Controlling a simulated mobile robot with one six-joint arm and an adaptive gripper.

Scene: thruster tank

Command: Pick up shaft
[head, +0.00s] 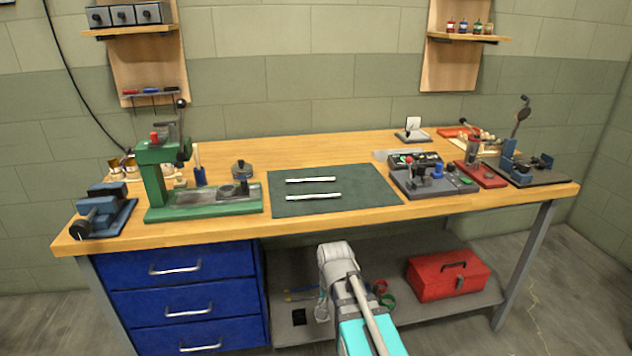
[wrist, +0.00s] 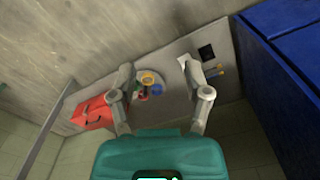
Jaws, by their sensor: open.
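Two slim silver shafts lie flat and roughly parallel on the dark green mat (head: 375,200) in the head view. One is the farther shaft (head: 310,180), the other the nearer shaft (head: 313,197). I cannot tell which one the task means. My gripper (wrist: 156,70) is open and empty in the wrist view, its two fingers spread over a view of the lower shelf. In the head view my arm stands in front of the bench, below the mat, and mostly hides the gripper. The shafts do not show in the wrist view.
A green press (head: 155,180) stands left of the mat, with a blue vise (head: 100,212) beyond it. A control box (head: 430,180) and a red-based fixture (head: 480,175) stand right. Below are blue drawers (head: 180,295) and a red toolbox (head: 447,276). The bench's front edge lies between my arm and the mat.

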